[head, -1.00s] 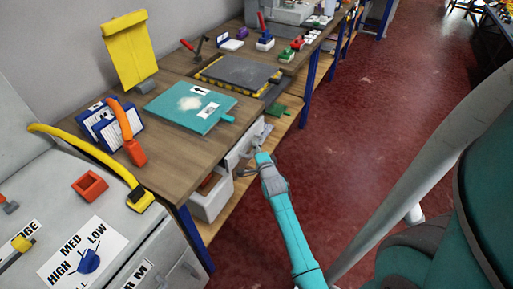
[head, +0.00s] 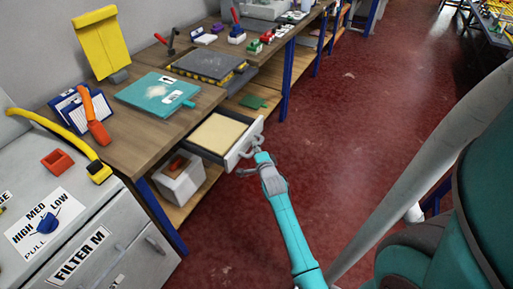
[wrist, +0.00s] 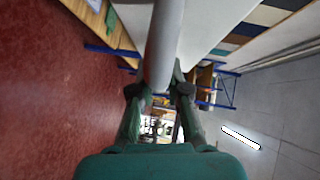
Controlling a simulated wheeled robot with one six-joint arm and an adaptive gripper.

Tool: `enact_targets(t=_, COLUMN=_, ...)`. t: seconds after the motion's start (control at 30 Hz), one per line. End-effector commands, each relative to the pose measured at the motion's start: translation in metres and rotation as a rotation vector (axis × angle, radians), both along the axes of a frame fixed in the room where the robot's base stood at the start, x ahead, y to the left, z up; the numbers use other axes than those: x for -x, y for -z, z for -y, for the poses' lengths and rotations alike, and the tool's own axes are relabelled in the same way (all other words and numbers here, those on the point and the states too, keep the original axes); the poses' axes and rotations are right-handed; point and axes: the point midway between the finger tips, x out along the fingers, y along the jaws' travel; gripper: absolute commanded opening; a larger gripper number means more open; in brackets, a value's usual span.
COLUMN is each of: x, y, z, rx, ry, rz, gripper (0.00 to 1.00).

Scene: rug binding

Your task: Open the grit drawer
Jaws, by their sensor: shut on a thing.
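The grit drawer (head: 236,153) juts out from under the wooden workbench, its inside showing flat, beige grit (head: 217,132). Its light grey front faces right, towards my arm. My gripper (head: 256,147) is at that front, shut on the drawer handle. In the wrist view, the grey handle bar (wrist: 163,45) runs between the two fingers of my gripper (wrist: 160,88). The exact finger contact is small in the head view.
The workbench (head: 130,140) holds a teal board (head: 155,92) and a dark slab (head: 207,66). A white bin (head: 180,182) stands on the lower shelf beneath. A grey cabinet (head: 75,215) is at the lower left. Red floor (head: 340,120) is clear to the right.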

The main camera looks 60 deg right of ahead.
Motion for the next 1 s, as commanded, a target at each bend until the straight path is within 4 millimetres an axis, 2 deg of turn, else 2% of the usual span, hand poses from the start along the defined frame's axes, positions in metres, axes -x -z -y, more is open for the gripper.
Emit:
enact_targets(t=0.2, x=0.000, y=0.001, z=0.000, rx=-0.002, ry=-0.001, rz=-0.002, gripper=0.00)
enact_targets(t=0.23, x=0.000, y=0.001, z=0.000, rx=-0.002, ry=-0.001, rz=-0.002, gripper=0.18)
enact_targets(t=0.33, x=0.000, y=0.001, z=0.000, rx=-0.002, ry=-0.001, rz=-0.002, gripper=0.41)
enact_targets(t=0.73, x=0.004, y=0.000, z=-0.003, rx=-0.001, ry=0.000, rz=-0.001, gripper=0.41)
enact_targets(t=1.0, x=0.033, y=-0.005, z=-0.030, rx=-0.002, ry=-0.001, rz=-0.002, gripper=0.41)
